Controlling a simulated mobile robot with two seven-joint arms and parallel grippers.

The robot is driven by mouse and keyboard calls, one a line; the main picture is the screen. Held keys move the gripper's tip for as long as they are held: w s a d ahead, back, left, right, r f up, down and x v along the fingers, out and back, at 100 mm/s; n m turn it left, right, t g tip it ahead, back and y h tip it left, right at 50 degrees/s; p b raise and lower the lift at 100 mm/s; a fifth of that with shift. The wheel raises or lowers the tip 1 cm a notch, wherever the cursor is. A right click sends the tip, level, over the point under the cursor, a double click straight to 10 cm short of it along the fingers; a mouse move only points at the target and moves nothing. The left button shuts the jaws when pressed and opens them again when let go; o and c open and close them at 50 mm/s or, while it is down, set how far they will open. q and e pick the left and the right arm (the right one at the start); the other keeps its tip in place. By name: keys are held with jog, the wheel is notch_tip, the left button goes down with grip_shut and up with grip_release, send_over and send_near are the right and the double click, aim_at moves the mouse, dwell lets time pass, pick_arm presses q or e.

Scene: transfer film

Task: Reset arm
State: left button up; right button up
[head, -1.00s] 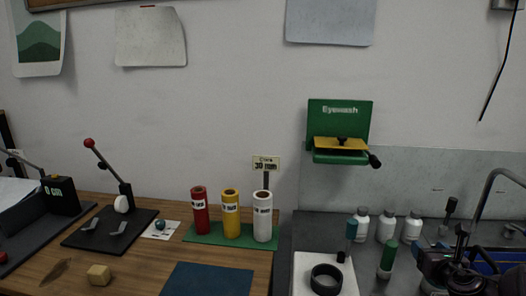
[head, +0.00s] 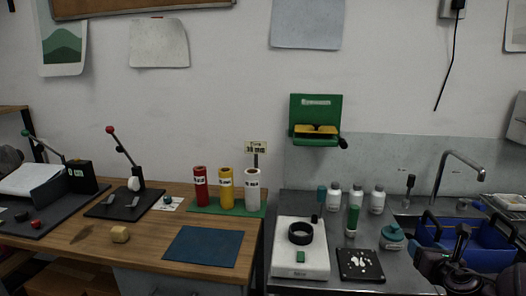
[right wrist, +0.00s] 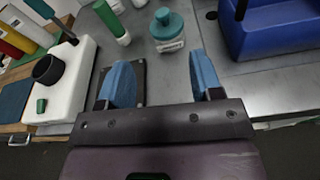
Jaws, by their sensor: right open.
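My right gripper (head: 452,262) is in the lower right of the head view, over the front of the grey counter (head: 400,285) by the blue bin. In the right wrist view its two blue fingers (right wrist: 162,80) stand wide apart, with nothing between them. A black pad with white bits (head: 360,265) lies to its left in the head view, partly hidden behind a finger in the wrist view. A teal-lidded jar (head: 392,237) stands beyond the fingers. My left gripper is not in view.
A blue bin (head: 470,252) stands by the faucet (head: 445,175). A white scale (head: 290,262) bears a black ring (head: 301,233) and a green block (head: 300,257). A green tube (head: 352,220) and white bottles (head: 377,200) stand behind. Red, yellow and white rolls (head: 226,190) stand on the wooden table.

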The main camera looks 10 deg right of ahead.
jog(key=s+a+f+m+g+y, duration=0.15)
jog(key=a+f+m+y, duration=0.3)
jog(key=a+m, duration=0.5)
jog(key=s+a+f+m+y, duration=0.25)
jog(key=a+f+m, duration=0.35)
jog(key=a+m, duration=0.4)
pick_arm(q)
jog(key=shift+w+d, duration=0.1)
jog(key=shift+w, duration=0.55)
pick_arm(e)
jog(key=s+a+f+m+g+h, duration=0.1)
jog(key=s+a+f+m, duration=0.1)
jog(key=s+f+m, duration=0.3)
jog(key=s+a+f+m+h, duration=0.1)
jog(key=s+a+f+m, duration=0.1)
jog(key=s+f+m, duration=0.4)
jog(key=s, duration=0.5)
jog(key=shift+s+a+g+h, duration=0.3)
jog(key=shift+s+a+g, duration=0.05)
jog(key=shift+s, duration=0.05)
